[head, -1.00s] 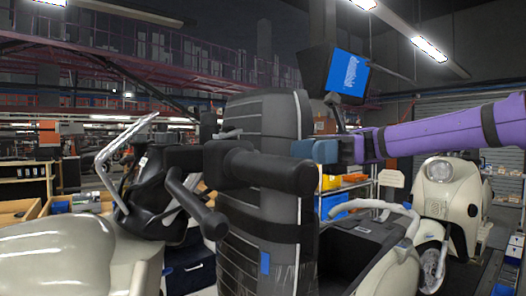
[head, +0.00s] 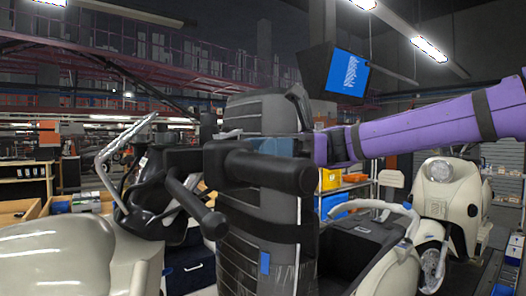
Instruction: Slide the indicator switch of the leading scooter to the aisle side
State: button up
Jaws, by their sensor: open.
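A black handlebar grip (head: 285,172) crosses the middle of the head view, close to the camera. A dark switch housing (head: 185,158) is at its left, and a black lever with a ball end (head: 214,225) angles down below it. The indicator switch itself cannot be made out. Cream scooter bodywork (head: 70,255) fills the lower left. My gripper (head: 275,147), at the end of my purple arm, is just behind and above the grip. It is open; its fingertips are largely hidden by the grip, and whether they touch anything cannot be told.
A tall dark ribbed form with straps (head: 262,230) stands behind the grip. Another cream scooter with a round headlight (head: 440,172) is at the right. Chrome handlebars (head: 118,150) rise at left. A screen (head: 347,73) hangs above, and shelves with bins (head: 331,180) stand behind.

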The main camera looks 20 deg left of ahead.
jog(key=shift+c, duration=0.4)
grip_shut()
jog(key=shift+s+d, duration=0.3)
jog(key=shift+d, duration=0.2)
jog(key=shift+o, duration=0.4)
grip_release()
jog(key=shift+d, duration=0.1)
jog(key=v, duration=1)
jog(key=shift+w+d, duration=0.2)
jog(key=shift+w, duration=0.15)
